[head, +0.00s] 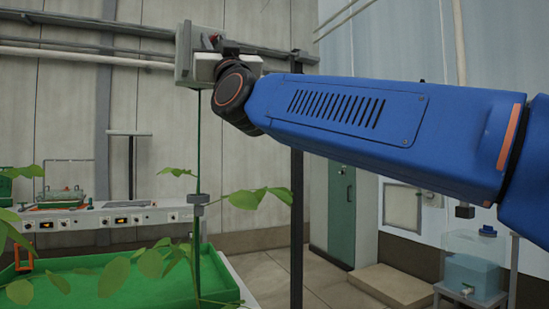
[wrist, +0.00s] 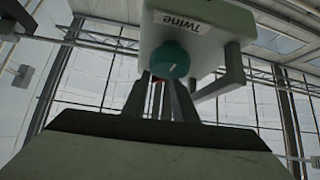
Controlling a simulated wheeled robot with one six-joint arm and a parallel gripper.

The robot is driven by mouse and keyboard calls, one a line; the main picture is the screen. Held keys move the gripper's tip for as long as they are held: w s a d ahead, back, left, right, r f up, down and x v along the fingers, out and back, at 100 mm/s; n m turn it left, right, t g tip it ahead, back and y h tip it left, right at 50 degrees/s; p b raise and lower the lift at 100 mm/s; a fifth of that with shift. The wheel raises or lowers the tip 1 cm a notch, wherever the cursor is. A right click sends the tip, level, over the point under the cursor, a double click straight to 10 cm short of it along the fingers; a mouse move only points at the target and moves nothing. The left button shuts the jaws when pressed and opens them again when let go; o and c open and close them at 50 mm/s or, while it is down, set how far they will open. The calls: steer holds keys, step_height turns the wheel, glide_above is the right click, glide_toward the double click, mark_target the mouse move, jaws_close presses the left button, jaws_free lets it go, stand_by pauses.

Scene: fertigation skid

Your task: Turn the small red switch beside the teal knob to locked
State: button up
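A pale box marked "Twine" (wrist: 205,28) fills the top of the wrist view, with a round teal knob (wrist: 169,59) on it. My gripper (wrist: 160,82) reaches up to just below the knob, its two grey fingers a narrow gap apart. A small red bit (wrist: 157,92), probably the red switch, shows between the fingers. Its setting is hidden, and I cannot tell whether the fingers touch it.
A green tray (head: 100,285) with leafy plants stands below the box. A dark post (head: 296,190) rises right of it. A control bench (head: 95,217) is at the left. A green cabinet (head: 341,215) and a water tank (head: 472,270) stand at the right.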

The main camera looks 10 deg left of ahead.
steer(key=v, duration=1.7)
steer(key=w+d+f+g+h, duration=0.1)
steer(key=w+d+f+g, duration=0.1)
steer(key=f, duration=0.5)
steer(key=w+d+f+n+g+h, duration=0.1)
steer(key=w+d+f+g, duration=0.1)
steer(key=w+d+f, duration=0.2)
steer(key=shift+w+d+f+h, duration=0.4)
steer(key=shift+f, duration=1.2)
steer(key=d+f+m+g+h, duration=0.2)
steer(key=d+f+g+h, duration=0.15)
steer(key=d+f, duration=0.85)
steer(key=d+f+m+g+h, duration=0.2)
steer(key=d+f+h, duration=0.45)
steer(key=f, duration=0.95)
steer(key=s+d+f+m+g+h, duration=0.1)
steer(key=s+d+f+m+g, duration=0.2)
steer(key=s+d+f, duration=0.5)
steer(key=s+d+f+m+g+h, duration=0.2)
steer(key=s+d+f+m+g, duration=0.1)
steer(key=s+d+f, duration=0.6)
step_height(320, 180, down, 5)
steer(key=shift+s+d+r+g, duration=0.15)
steer(key=shift+s+d+g, duration=0.1)
steer(key=shift+s+g, duration=0.5)
